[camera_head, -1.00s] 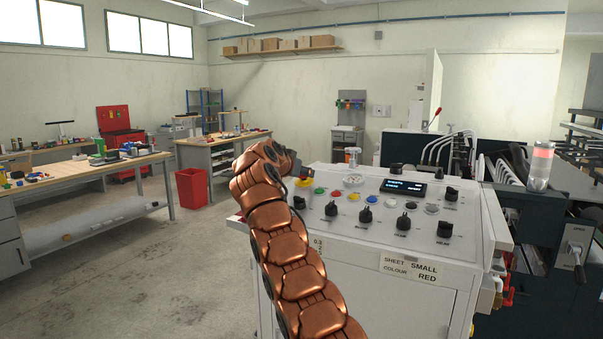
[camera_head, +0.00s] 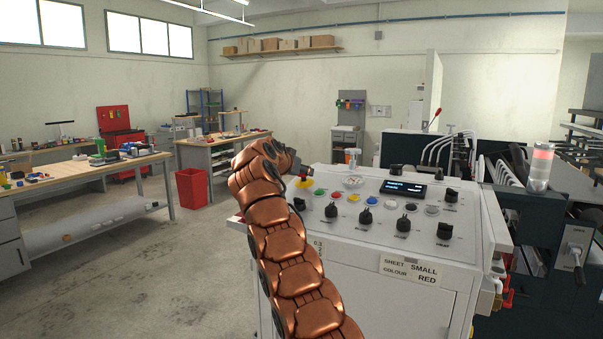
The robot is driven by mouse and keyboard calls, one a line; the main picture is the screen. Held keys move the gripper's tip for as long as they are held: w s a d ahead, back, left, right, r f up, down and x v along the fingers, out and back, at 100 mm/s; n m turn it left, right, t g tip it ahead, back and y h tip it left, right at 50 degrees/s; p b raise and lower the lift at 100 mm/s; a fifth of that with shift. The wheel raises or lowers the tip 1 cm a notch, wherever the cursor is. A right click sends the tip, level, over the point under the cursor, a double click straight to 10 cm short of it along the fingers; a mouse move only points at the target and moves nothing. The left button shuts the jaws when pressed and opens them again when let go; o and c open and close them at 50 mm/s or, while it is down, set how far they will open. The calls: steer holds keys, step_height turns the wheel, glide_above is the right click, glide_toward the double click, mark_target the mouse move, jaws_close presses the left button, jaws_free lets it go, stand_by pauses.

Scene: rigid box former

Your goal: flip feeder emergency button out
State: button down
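The white control panel (camera_head: 384,226) stands at the right of the head view. At its far left corner is a yellow round base (camera_head: 304,184) with a small reddish part above it, which looks like the emergency button; most of its top is hidden. My gripper (camera_head: 303,168) is at the end of my copper arm, just above and against this base in the picture. Its fingers are small, dark and mostly hidden behind the wrist. I cannot tell whether they touch the button or are open.
The panel carries several black knobs (camera_head: 445,231), coloured buttons (camera_head: 353,197), a display (camera_head: 403,188) and a dial gauge (camera_head: 352,181). A spray bottle (camera_head: 352,158) stands behind it. A signal lamp (camera_head: 540,167) is at right. Free floor (camera_head: 150,270) lies to the left.

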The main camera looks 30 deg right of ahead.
steer(key=shift+r, duration=0.2)
steer(key=c, duration=0.7)
jaws_free()
steer(key=shift+o, duration=0.2)
steer(key=shift+s+a, duration=0.1)
steer(key=shift+s+a+r, duration=0.25)
steer(key=shift+a+r, duration=0.1)
steer(key=v, duration=1)
steer(key=shift+a, duration=0.45)
steer(key=shift+s, duration=0.15)
steer(key=shift+a, duration=0.1)
